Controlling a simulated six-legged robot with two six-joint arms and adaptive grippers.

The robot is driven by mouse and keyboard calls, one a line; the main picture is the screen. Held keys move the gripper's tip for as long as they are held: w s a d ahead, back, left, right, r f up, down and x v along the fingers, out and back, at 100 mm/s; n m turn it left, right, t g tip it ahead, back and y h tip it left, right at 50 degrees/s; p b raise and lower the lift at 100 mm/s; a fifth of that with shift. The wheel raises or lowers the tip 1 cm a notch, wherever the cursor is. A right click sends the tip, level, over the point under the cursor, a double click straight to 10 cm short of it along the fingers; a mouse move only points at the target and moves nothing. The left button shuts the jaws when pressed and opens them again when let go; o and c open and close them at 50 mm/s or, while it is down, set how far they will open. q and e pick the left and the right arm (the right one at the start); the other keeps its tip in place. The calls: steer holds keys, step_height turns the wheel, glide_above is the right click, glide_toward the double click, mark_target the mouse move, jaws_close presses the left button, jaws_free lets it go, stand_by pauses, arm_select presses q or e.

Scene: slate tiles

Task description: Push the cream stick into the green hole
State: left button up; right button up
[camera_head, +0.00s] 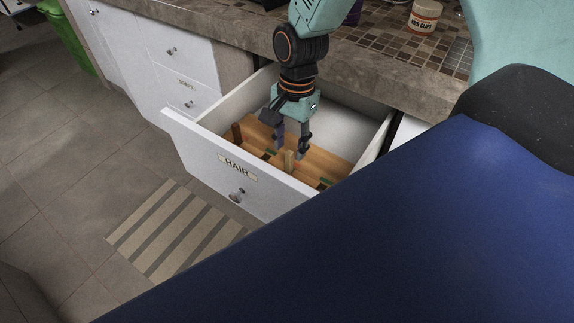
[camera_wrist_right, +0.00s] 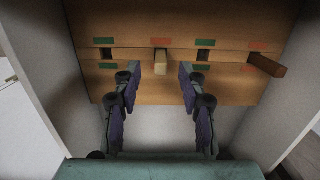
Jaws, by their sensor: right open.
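A short cream stick (camera_wrist_right: 160,63) stands up from a wooden board (camera_wrist_right: 130,23) at a spot with a red mark; it also shows in the head view (camera_head: 289,160). Green marks flank two dark holes in the board, a left hole (camera_wrist_right: 107,54) and a right hole (camera_wrist_right: 202,54). My right gripper (camera_wrist_right: 159,76) is open, with its fingers apart on either side of the cream stick's line in the wrist view. It also shows over the drawer in the head view (camera_head: 291,150). Whether it touches the stick is unclear. My left gripper is out of view.
A brown stick (camera_wrist_right: 268,66) rises from the board beside red marks. The board lies in an open white drawer (camera_head: 207,153) labelled HAIR, whose walls surround it. A stone counter (camera_head: 375,78) with a jar (camera_head: 424,17) overhangs behind. A striped mat (camera_head: 172,232) lies on the floor.

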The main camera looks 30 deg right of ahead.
mark_target(291, 152)
steer(key=shift+w+d+f, duration=0.15)
steer(key=shift+f, duration=0.4)
steer(key=shift+f+b, duration=0.3)
steer(key=shift+f, duration=0.05)
steer(key=f+b, duration=0.1)
steer(key=f, duration=0.1)
steer(key=f+b, duration=0.1)
steer(key=shift+a+f, duration=0.2)
steer(key=shift+f, duration=0.2)
steer(key=shift+d+f, duration=0.1)
steer(key=shift+s+r, duration=0.2)
steer(key=shift+r, duration=0.05)
steer(key=c, duration=0.4)
steer(key=shift+w+f, duration=0.2)
steer(key=c, duration=0.4)
steer(key=shift+s+r, duration=0.15)
steer(key=shift+c, duration=0.4)
